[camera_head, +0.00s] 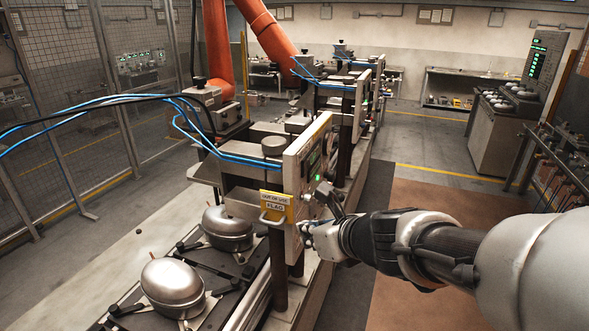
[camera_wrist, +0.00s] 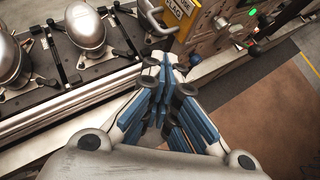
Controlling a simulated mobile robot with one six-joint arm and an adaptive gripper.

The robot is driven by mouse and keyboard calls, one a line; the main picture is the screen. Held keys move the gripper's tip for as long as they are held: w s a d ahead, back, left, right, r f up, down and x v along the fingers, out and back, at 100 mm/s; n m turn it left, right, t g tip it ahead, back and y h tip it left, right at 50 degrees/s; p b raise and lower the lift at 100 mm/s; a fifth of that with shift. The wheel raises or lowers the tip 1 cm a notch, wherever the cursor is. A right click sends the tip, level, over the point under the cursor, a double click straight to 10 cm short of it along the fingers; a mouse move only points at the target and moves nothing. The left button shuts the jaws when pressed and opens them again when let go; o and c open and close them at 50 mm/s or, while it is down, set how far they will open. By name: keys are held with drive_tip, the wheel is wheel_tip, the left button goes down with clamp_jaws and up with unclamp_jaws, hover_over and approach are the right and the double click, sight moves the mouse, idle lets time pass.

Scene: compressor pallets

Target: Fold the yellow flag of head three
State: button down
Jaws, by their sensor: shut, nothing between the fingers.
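The yellow flag (camera_head: 277,206) is a small plate marked "FLAG" with a pale loop handle. It sticks out to the left from the lower edge of the nearest head's panel (camera_head: 309,165). In the wrist view the flag (camera_wrist: 183,16) is at the top, beyond the fingertips. My gripper (camera_head: 306,234) is shut and empty, just right of and below the flag, close to the panel. In the wrist view my gripper (camera_wrist: 168,75) shows blue-padded fingers together. I cannot tell whether the fingertips touch the panel.
Silver compressors (camera_head: 173,287) sit on dark pallets along the conveyor at left. A dark post (camera_head: 278,270) stands under the head. Blue hoses (camera_head: 215,150) run to the head from the left. Further heads stand behind. The brown floor mat (camera_head: 430,215) at right is clear.

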drive_tip(key=s+d+n, duration=0.1)
drive_tip(key=s+d, duration=0.1)
drive_tip(key=b, duration=0.4)
approach(273, 213)
drive_tip(key=shift+g+y, duration=0.3)
drive_tip(key=f, duration=0.5)
drive_tip(key=shift+s+a+f, duration=0.3)
drive_tip(key=shift+s, duration=0.05)
drive_tip(key=shift+w+a, duration=0.3)
drive_tip(key=shift+a, duration=0.1)
drive_tip(key=shift+d, duration=0.1)
